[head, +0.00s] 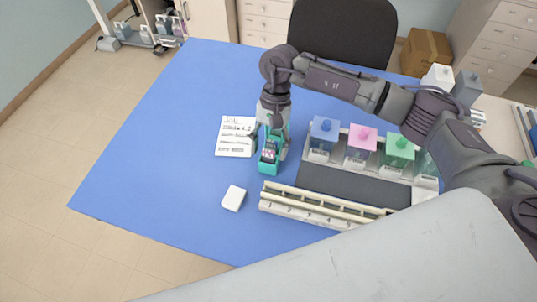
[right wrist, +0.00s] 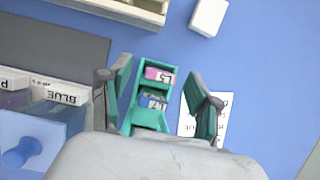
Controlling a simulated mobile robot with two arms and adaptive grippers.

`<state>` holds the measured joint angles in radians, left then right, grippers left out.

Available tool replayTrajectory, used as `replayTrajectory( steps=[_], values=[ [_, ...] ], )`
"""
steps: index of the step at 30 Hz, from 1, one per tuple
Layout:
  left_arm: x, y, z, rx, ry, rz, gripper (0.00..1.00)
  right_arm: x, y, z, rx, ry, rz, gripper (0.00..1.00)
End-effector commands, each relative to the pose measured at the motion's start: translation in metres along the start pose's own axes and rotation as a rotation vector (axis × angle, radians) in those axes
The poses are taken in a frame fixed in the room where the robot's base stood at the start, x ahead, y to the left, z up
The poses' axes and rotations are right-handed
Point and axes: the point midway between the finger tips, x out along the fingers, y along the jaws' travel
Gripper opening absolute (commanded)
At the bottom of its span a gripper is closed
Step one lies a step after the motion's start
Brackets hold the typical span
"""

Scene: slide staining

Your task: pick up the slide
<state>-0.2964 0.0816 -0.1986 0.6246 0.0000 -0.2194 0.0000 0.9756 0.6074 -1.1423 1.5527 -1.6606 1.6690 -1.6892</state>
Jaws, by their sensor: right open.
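A small teal slide holder (head: 268,168) stands on the blue mat, right of the paper note. In the right wrist view the holder (right wrist: 146,117) contains slides with labelled ends: a pink-ended slide (right wrist: 159,76) and a blue-ended slide (right wrist: 153,100). Their lower parts are hidden in the holder. My right gripper (head: 273,146) points down over the holder. In the wrist view its two teal-padded fingers (right wrist: 158,84) are spread on either side of the holder, with a gap to the slides; nothing is held. My left gripper is out of view.
Blue (head: 324,131), pink (head: 361,139) and green (head: 399,150) staining jars stand right of the gripper. A cream numbered rack (head: 318,209) lies in front. A white block (head: 233,198) and a handwritten note (head: 234,137) lie left. The mat's left side is clear.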

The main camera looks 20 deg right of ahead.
Motion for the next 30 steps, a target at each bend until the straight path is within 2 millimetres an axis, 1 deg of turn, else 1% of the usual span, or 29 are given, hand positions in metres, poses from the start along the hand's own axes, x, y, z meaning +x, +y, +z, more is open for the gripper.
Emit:
replayTrajectory(
  steps=[7,17,18,27,30],
  values=[
    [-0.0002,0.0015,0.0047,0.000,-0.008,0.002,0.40,0.0029,-0.0001,-0.0005,0.000,0.001,-0.001,0.62],
    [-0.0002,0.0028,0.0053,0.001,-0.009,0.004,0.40,0.0024,-0.0001,-0.0003,0.000,0.000,-0.001,0.07],
    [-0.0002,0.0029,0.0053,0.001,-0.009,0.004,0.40,0.0023,-0.0001,-0.0003,0.000,0.000,-0.001,0.01],
    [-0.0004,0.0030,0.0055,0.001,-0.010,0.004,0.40,0.0017,-0.0002,-0.0001,0.000,0.001,-0.001,0.00],
    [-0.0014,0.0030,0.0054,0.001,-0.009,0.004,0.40,-0.0016,-0.0013,0.0018,0.000,0.001,-0.002,0.00]
  ],
)
